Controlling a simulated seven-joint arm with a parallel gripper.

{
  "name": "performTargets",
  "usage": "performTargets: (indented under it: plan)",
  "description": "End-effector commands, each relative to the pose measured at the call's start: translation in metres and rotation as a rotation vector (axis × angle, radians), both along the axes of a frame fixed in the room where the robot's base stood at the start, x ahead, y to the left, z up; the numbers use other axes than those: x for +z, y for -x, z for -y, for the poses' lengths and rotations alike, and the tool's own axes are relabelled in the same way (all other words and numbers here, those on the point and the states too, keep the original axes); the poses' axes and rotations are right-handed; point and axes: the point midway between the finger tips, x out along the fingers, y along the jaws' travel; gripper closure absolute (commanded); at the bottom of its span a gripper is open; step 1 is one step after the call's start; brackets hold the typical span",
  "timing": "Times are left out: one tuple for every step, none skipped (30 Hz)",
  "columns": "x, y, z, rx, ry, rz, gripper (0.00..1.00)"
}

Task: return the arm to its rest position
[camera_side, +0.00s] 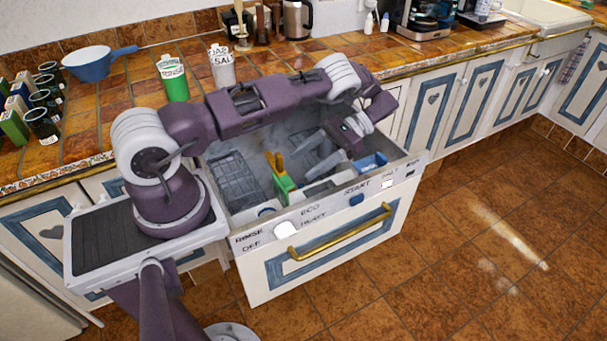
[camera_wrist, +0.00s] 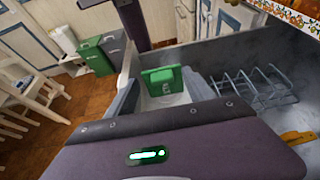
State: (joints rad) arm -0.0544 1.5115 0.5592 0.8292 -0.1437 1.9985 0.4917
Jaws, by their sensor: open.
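My gripper (camera_side: 305,164) is at the end of the purple arm, over the open drawer (camera_side: 245,213) with dishwasher-style markings. Its two grey fingers are apart and point down and left. In the wrist view, a green labelled block (camera_wrist: 162,82) shows between the fingers; I cannot tell how far beyond the fingertips it lies. In the side view, a green item (camera_side: 283,185) with a yellow top stands in the drawer, left of the fingers. My arm bends over the drawer from its base at the left.
Grey wire racks (camera_side: 234,180) and a blue item (camera_side: 371,161) are inside the drawer. Its walls surround my gripper closely. The tiled floor (camera_side: 480,250) at right is clear.

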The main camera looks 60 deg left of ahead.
Motion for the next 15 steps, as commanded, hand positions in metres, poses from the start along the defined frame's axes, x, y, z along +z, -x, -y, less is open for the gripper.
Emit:
performTargets:
  plan:
    - [0.01, 0.0, 0.0, 0.001, 0.001, 0.002, 0.38]
    - [0.015, 0.0, 0.0, 0.001, 0.001, 0.001, 0.38]
    - [0.02, 0.0, 0.0, 0.001, 0.001, 0.001, 0.38]
    - [0.023, 0.0, 0.0, 0.0, 0.001, 0.0, 0.38]
    - [0.025, 0.0, 0.0, 0.0, 0.001, 0.0, 0.38]
    - [0.027, 0.0, 0.0, 0.0, 0.001, -0.001, 0.38]
    - [0.028, 0.0, 0.0, 0.0, 0.001, -0.001, 0.38]
    - [0.029, 0.001, 0.0, 0.0, 0.001, -0.001, 0.38]
    - [0.029, 0.001, 0.0, 0.0, 0.001, -0.001, 0.38]
    - [0.029, 0.001, 0.0, 0.0, 0.001, -0.001, 0.38]
    - [0.029, 0.001, 0.0, 0.0, 0.001, -0.001, 0.38]
    - [0.029, 0.001, 0.0, 0.0, 0.001, -0.001, 0.38]
    - [0.029, 0.001, 0.0, 0.0, 0.0, -0.001, 0.38]
    - [0.029, 0.001, 0.0, 0.0, 0.0, -0.001, 0.38]
    - [0.03, 0.0, 0.0, 0.0, 0.0, 0.002, 0.38]
